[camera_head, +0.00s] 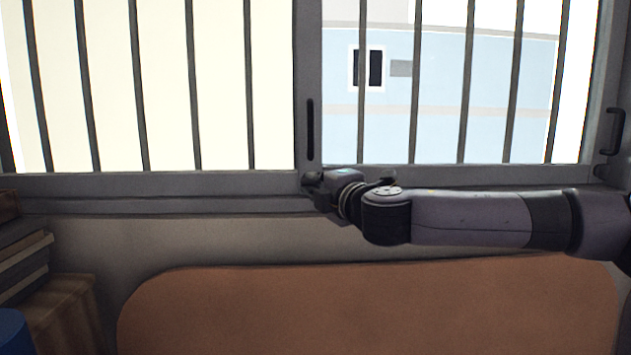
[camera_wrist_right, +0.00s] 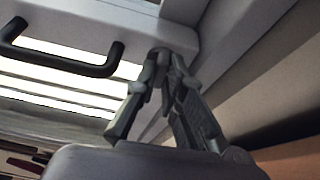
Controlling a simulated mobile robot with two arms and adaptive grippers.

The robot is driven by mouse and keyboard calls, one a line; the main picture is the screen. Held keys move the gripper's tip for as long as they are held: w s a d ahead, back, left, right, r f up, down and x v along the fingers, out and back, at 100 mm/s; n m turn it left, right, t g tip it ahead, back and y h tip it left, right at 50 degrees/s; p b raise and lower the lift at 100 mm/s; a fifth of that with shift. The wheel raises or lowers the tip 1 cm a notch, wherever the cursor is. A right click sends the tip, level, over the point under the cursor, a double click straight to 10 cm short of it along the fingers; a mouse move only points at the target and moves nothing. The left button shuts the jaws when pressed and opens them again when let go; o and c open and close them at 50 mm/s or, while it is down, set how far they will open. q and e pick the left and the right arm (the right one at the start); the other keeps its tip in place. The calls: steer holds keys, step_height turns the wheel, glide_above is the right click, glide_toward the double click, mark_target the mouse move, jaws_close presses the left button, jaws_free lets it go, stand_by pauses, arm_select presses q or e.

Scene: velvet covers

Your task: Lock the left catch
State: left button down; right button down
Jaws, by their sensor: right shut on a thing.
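The window's grey frame (camera_head: 150,184) runs across the head view, with a dark upright handle (camera_head: 310,128) on its middle post. My right gripper (camera_head: 312,181) is at the foot of that post, below the handle. In the right wrist view my right gripper (camera_wrist_right: 163,58) has its fingertips together on a small dark rounded knob (camera_wrist_right: 160,51), which appears to be the catch, at the frame's corner. The fingers cover most of it, so I cannot tell its lock position. The dark bar handle (camera_wrist_right: 65,62) is left of the fingers there. My left gripper is not in view.
A second dark handle (camera_head: 612,132) is at the window's right edge. Below the sill is a brown rounded panel (camera_head: 370,310). Stacked books (camera_head: 22,262), a wooden piece (camera_head: 62,310) and a blue object (camera_head: 14,332) are at the lower left. Bars cross the panes.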

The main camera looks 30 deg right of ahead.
steer(key=shift+r+n+g+p, duration=0.3)
steer(key=shift+n+g+p, duration=0.1)
steer(key=shift+n+p, duration=0.55)
steer(key=n+g, duration=0.1)
steer(key=n, duration=0.2)
steer(key=shift+a+h, duration=0.1)
steer(key=shift+h, duration=0.3)
steer(key=n+g, duration=0.1)
steer(key=n, duration=0.1)
steer(key=n+g+h, duration=0.1)
steer(key=n, duration=0.1)
steer(key=shift+w+a+p, duration=0.15)
steer(key=shift+p, duration=0.15)
steer(key=n+g+h, duration=0.1)
steer(key=n, duration=0.1)
steer(key=n+g+h, duration=0.1)
steer(key=shift+w+a+n+h, duration=0.1)
steer(key=shift+a+n+h, duration=0.05)
steer(key=shift+n+h, duration=0.2)
steer(key=shift+f, duration=0.1)
steer(key=c, duration=1.7)
jaws_free()
